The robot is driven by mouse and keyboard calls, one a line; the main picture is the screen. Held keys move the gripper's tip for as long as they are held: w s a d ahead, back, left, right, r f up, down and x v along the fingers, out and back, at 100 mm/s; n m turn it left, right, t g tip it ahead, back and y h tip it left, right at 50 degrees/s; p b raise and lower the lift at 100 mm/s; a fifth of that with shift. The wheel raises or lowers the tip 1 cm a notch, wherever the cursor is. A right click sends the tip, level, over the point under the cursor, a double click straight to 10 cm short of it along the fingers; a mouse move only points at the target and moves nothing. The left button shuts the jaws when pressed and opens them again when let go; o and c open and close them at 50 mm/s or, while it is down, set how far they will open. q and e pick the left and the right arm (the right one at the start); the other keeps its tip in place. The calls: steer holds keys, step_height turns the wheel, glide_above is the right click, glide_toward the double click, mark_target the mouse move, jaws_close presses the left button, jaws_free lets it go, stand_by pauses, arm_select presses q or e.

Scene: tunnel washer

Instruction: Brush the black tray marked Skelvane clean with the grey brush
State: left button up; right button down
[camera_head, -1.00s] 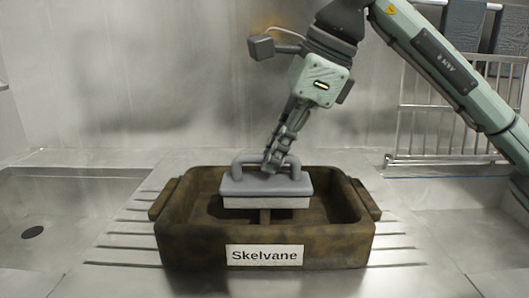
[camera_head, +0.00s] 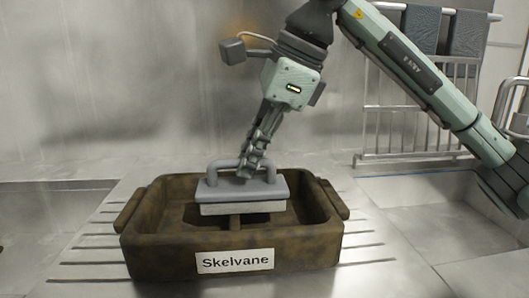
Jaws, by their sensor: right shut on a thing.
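The tray marked Skelvane (camera_head: 300,243) stands on the ribbed metal drainboard. Its walls look brown and stained, with dark patches, and a white label with its name is on the front. A divider shows inside it. My right gripper (camera_head: 247,174) is shut on the handle of the grey brush (camera_head: 215,190). The brush is level over the inside of the tray, its pale underside facing down. It hides part of the tray's floor, and I cannot tell whether it touches the divider. My left gripper is not in view.
The drainboard (camera_head: 92,255) has raised ribs on both sides of the tray. A sink basin (camera_head: 420,215) lies to the right. A metal rack (camera_head: 415,130) and hanging dark cloths (camera_head: 420,28) are at the back right. A metal wall closes off the back.

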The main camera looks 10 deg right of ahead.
mark_target(228, 160)
steer(key=shift+a+p, duration=0.35)
steer(key=shift+a, duration=2.55)
steer(key=shift+d+b, duration=0.6)
steer(key=shift+d, duration=3.9)
steer(key=shift+a+r+p, duration=0.1)
steer(key=shift+a+p, duration=0.35)
steer(key=shift+a, duration=4.1)
steer(key=shift+d+b, duration=0.4)
steer(key=shift+d, duration=1.05)
steer(key=shift+d+b, duration=0.45)
steer(key=shift+d, duration=2.4)
steer(key=shift+a+p, duration=0.35)
steer(key=shift+a, duration=1.7)
